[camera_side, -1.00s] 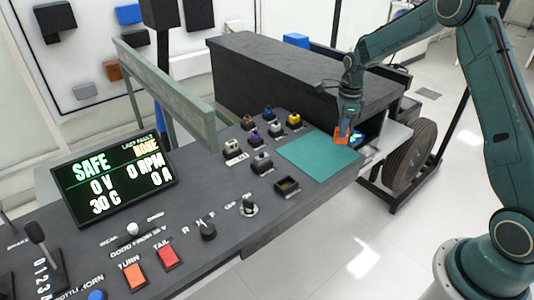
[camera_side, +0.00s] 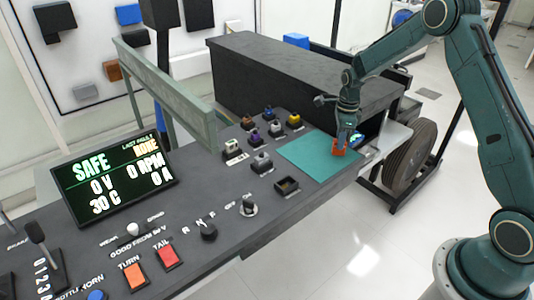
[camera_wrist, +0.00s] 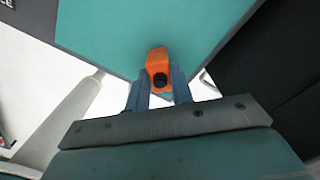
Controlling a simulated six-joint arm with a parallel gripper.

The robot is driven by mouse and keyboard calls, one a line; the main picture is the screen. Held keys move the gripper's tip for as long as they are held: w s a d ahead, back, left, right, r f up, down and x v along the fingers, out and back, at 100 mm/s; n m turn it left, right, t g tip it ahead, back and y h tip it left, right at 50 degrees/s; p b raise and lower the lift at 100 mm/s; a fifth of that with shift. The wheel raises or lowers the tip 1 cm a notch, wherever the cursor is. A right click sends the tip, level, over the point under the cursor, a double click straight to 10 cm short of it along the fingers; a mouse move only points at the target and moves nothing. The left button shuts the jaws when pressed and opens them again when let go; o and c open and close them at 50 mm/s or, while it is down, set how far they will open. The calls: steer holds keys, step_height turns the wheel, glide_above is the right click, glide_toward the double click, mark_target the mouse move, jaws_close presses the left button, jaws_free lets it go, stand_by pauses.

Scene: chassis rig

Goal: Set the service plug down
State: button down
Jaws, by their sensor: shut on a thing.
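The service plug is orange with a dark round hole or knob on its face. My gripper (camera_wrist: 159,90) is shut on the service plug (camera_wrist: 158,62), with one finger on each side of it in the wrist view. In the side view the plug (camera_side: 338,148) is below my gripper (camera_side: 343,138), at the right edge of the green mat (camera_side: 310,158). The mat (camera_wrist: 120,30) fills the upper part of the wrist view behind the plug. I cannot tell whether the plug touches the mat.
An empty dark socket (camera_side: 287,186) sits in front of the mat. Several coloured connectors, one yellow (camera_side: 294,120), stand left of it. A large dark box (camera_side: 300,80) rises behind. The mat's surface is clear. A lit display (camera_side: 113,178) reads SAFE.

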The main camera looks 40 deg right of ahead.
steer(key=c, duration=1.2)
jaws_free()
steer(key=shift+f, duration=0.1)
step_height(320, 180, up, 12)
steer(key=shift+s, duration=0.1)
